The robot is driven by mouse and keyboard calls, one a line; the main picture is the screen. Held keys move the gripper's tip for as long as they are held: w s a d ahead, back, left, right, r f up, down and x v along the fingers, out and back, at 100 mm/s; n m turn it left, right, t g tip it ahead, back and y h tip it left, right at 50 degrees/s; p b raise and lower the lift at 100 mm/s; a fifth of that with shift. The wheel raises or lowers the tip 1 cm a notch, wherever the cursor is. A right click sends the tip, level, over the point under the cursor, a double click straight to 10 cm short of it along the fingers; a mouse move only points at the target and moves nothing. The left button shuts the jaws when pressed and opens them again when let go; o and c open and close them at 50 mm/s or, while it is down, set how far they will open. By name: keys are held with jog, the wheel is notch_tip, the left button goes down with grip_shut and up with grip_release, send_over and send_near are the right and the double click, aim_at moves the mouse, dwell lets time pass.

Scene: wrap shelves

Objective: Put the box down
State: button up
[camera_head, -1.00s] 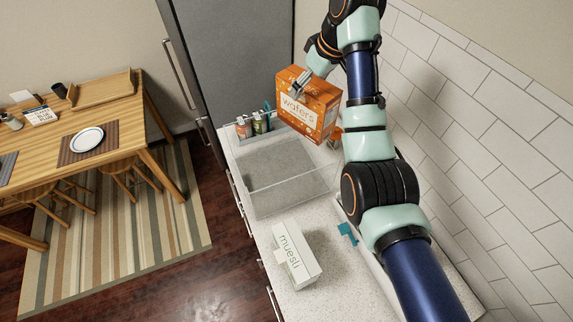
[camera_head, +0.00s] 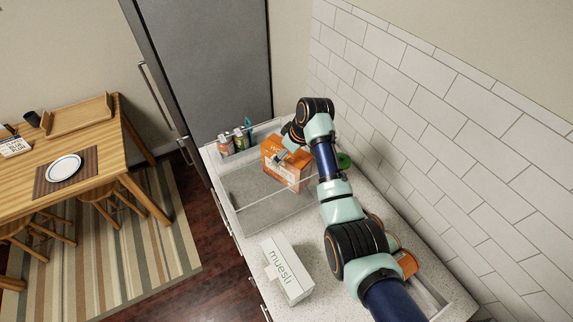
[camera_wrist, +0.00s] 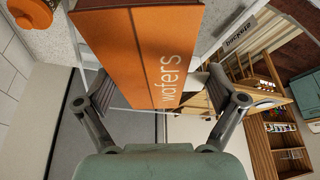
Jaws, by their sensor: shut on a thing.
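The box is an orange wafers carton (camera_head: 285,163). In the head view it is upright at the back right part of a clear-walled bin (camera_head: 236,211) on the counter. I cannot tell whether its bottom touches the bin floor. My gripper (camera_head: 283,158) is at the carton's upper part, partly hidden by the arm. In the wrist view the carton (camera_wrist: 160,50) fills the space between the two fingers of my gripper (camera_wrist: 160,92), which is shut on it.
Small jars (camera_head: 226,145) stand in a rack behind the bin. A tiled wall (camera_head: 440,130) is on the right. A fridge (camera_head: 205,65) is at the back.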

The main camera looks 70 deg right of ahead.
jog(key=shift+f, duration=3.1)
jog(key=o, duration=1.5)
jog(key=shift+f, duration=0.1)
jog(key=shift+c, duration=0.2)
jog(key=p+v, duration=0.1)
jog(key=v, duration=1.1)
